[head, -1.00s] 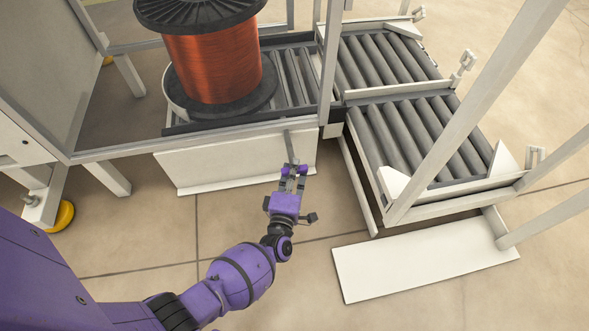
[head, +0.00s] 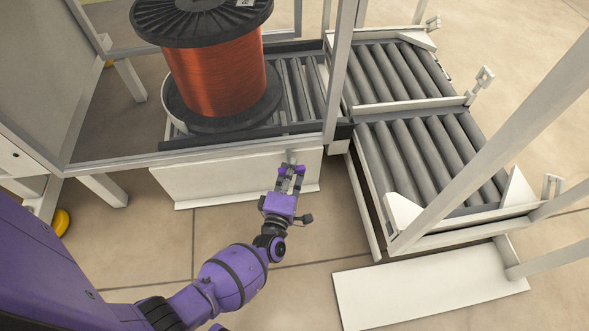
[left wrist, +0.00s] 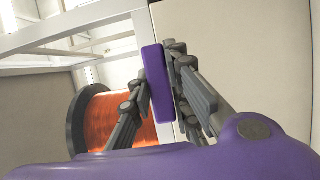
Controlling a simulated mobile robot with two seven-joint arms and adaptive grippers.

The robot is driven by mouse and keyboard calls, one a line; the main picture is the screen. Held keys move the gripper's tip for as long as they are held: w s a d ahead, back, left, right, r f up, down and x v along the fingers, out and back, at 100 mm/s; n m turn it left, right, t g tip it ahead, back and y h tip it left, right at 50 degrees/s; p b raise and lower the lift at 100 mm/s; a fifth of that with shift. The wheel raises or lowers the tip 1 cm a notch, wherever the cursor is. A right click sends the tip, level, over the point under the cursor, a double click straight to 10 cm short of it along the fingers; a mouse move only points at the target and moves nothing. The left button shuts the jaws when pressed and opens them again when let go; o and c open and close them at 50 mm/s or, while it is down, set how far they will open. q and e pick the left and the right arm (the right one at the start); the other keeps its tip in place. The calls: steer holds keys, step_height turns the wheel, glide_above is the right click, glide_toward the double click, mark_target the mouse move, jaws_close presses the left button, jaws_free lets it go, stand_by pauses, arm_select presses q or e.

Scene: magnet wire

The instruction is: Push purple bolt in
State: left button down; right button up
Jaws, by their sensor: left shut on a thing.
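The purple bolt shows as a flat purple bar (left wrist: 156,82) in the left wrist view, upright between the two dark fingers of my left gripper (left wrist: 160,98). The gripper is shut on it. In the head view my left gripper (head: 290,170) is at the white panel (head: 225,180) below the spool frame. Small purple parts show at its fingertips, with a short grey piece (head: 290,157) just beyond them. How deep the bolt sits cannot be told. My right gripper is not in view.
A large spool of copper wire (head: 215,80) stands on the rollers behind the frame rail (head: 200,150). Roller conveyors (head: 430,150) with slanting white posts (head: 500,140) are at the right. The floor (head: 310,255) near my left arm is clear.

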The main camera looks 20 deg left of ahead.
arm_select(q)
steer(key=shift+w, duration=0.15)
steer(key=c, duration=1.6)
jaws_free()
steer(key=shift+c, duration=0.2)
steer(key=shift+s, duration=0.25)
steer(key=v, duration=0.7)
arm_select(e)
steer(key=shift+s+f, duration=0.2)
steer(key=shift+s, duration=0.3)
arm_select(q)
steer(key=shift+s, duration=0.15)
